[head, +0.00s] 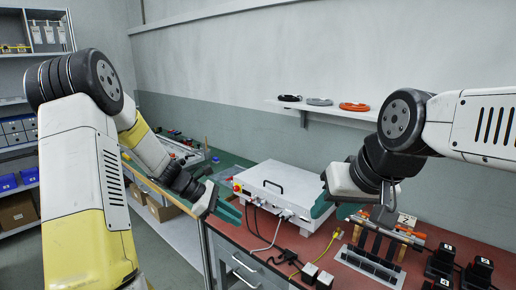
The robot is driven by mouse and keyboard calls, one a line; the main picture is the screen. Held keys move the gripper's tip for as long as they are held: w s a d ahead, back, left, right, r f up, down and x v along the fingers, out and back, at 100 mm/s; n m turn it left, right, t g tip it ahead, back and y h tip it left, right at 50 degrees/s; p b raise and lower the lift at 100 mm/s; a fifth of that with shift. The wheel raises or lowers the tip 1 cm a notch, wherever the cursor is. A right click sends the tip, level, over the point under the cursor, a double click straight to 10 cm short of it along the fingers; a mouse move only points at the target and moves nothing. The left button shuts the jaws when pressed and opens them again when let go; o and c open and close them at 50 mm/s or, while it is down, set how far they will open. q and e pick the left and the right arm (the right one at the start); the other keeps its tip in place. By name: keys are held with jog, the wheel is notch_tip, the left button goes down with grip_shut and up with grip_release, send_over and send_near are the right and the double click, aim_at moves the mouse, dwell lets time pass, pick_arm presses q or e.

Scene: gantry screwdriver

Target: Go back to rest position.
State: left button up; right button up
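My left gripper (232,195) is at the centre left, above the left end of the red-topped bench. Its teal fingers look spread, with nothing seen between them, though the green bench behind blurs their outline. My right gripper (335,212) hangs over the red bench, just right of the white controller box. Its teal fingers are apart and nothing shows between them. An orange-and-black screwdriver-like tool (407,234) lies at a stand to the right of my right gripper.
The white controller box (277,190) with cables stands on the red bench (318,248). A black slotted rack (370,266) and black battery-like blocks (478,269) are at the right. Shelving with blue bins (8,182) stands far left.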

pick_arm(q)
jog(key=s+a+r+m+t+y, duration=0.2)
jog(key=s+a+r+m+y, duration=0.1)
jog(key=s+r+m, duration=0.5)
jog(key=s+a+r+m+t+y, duration=0.3)
jog(key=s+r+m, duration=0.6)
jog(key=s, duration=0.5)
jog(key=shift+s+a+r+m+y, duration=0.3)
jog(key=shift+r+y, duration=0.3)
jog(key=shift+y, duration=0.2)
